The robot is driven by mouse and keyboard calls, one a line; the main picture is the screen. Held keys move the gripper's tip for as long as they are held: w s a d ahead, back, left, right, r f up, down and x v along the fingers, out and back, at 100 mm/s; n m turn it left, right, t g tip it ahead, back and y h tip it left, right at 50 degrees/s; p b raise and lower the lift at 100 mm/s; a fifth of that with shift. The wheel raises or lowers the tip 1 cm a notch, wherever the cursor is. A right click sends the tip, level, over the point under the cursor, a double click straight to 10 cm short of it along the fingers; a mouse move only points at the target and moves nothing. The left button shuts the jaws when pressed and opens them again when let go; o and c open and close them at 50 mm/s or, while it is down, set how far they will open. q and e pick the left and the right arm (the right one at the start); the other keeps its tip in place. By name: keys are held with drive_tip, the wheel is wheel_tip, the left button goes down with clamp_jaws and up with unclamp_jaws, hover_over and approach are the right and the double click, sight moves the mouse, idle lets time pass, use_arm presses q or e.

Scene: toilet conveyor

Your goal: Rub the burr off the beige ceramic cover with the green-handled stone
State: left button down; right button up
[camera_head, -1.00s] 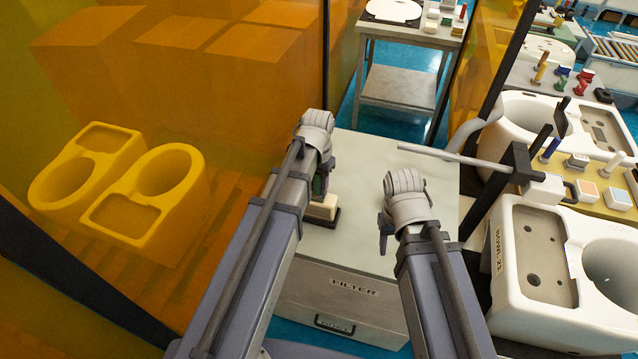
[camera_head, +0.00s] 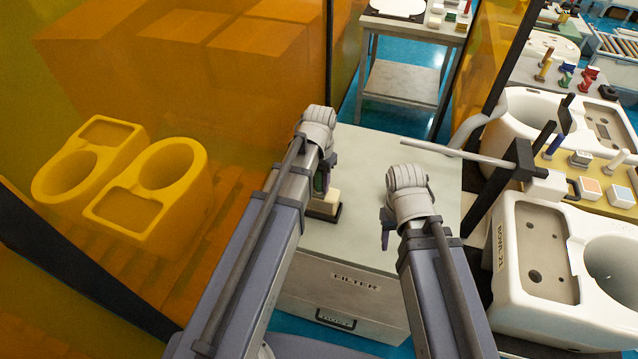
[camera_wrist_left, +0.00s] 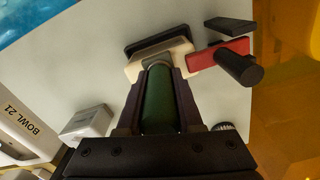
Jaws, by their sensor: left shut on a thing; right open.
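My left gripper (camera_head: 319,187) is shut on the green handle (camera_wrist_left: 158,105) of the stone, above the light-topped cabinet. At the handle's far end a beige block with a dark layer beyond it, seemingly the beige ceramic cover (camera_wrist_left: 152,58), shows in the left wrist view. In the head view the cover (camera_head: 325,203) sits low on the cabinet top beside my left gripper. I cannot tell the stone's working face from the cover, nor see the burr. My right gripper (camera_head: 386,238) is open and empty over the cabinet top, right of the left one.
The cabinet (camera_head: 365,262) is marked FILTER. A red and black piece (camera_wrist_left: 225,55) lies near the cover in the left wrist view. A white bowl unit (camera_head: 540,270) and a yellow tool board (camera_head: 560,160) stand to the right. An orange see-through panel (camera_head: 230,100) closes the left side.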

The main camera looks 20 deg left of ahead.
use_arm(q)
drive_tip(key=shift+w, duration=0.25)
drive_tip(key=shift+w, duration=0.65)
drive_tip(key=shift+s+r, duration=0.1)
wheel_tip(320, 180, up, 8)
drive_tip(key=p, duration=0.8)
drive_tip(key=shift+s, duration=0.1)
